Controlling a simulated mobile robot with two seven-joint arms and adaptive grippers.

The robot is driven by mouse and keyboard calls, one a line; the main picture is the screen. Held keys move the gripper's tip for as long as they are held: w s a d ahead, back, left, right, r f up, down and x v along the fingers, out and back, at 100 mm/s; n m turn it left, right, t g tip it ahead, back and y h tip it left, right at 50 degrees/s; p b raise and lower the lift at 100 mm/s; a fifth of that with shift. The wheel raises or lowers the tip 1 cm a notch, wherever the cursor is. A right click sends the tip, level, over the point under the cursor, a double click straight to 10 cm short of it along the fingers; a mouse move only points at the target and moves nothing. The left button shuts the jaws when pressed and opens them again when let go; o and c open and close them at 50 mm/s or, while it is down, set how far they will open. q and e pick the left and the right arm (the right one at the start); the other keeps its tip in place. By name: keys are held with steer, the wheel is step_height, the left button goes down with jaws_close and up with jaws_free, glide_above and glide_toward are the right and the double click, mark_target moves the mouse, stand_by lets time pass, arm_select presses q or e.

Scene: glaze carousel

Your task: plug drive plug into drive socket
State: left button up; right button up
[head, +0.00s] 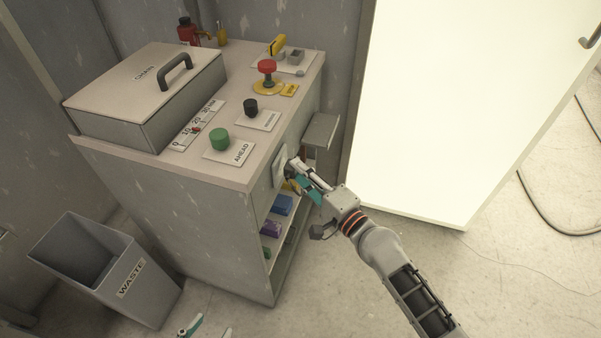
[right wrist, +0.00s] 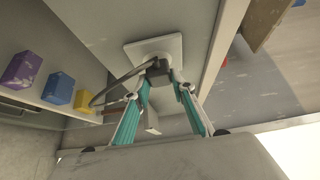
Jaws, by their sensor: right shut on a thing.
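The drive socket is a pale square plate (head: 279,168) on the right side of the grey cabinet; it shows large in the right wrist view (right wrist: 140,50). The dark drive plug (right wrist: 157,76) is against the plate's lower part, with a dark cable (right wrist: 112,90) curving off to the left. I cannot tell how deep it sits. My right gripper (head: 296,172) is shut on the plug, its fingers (right wrist: 165,90) pointing at the plate. In the head view the fingers largely hide the plug. My left gripper (head: 207,328) shows only teal fingertips, apart and empty, at the bottom edge.
The cabinet top (head: 210,170) carries a green AHEAD knob (head: 219,139), a black knob (head: 250,107), a red mushroom button (head: 267,68) and a lidded box (head: 145,85). Coloured blocks, including a blue one (head: 282,205), sit on shelves below the socket. A waste bin (head: 125,275) stands left.

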stand_by(0.3)
steer(key=shift+w+a, duration=0.15)
steer(key=shift+a, duration=0.3)
steer(key=o, duration=1.1)
steer(key=shift+s+d+f, duration=0.1)
steer(key=shift+s+d, duration=0.15)
steer(key=shift+s, duration=0.05)
steer(key=v, duration=1.1)
steer(key=shift+s, duration=0.15)
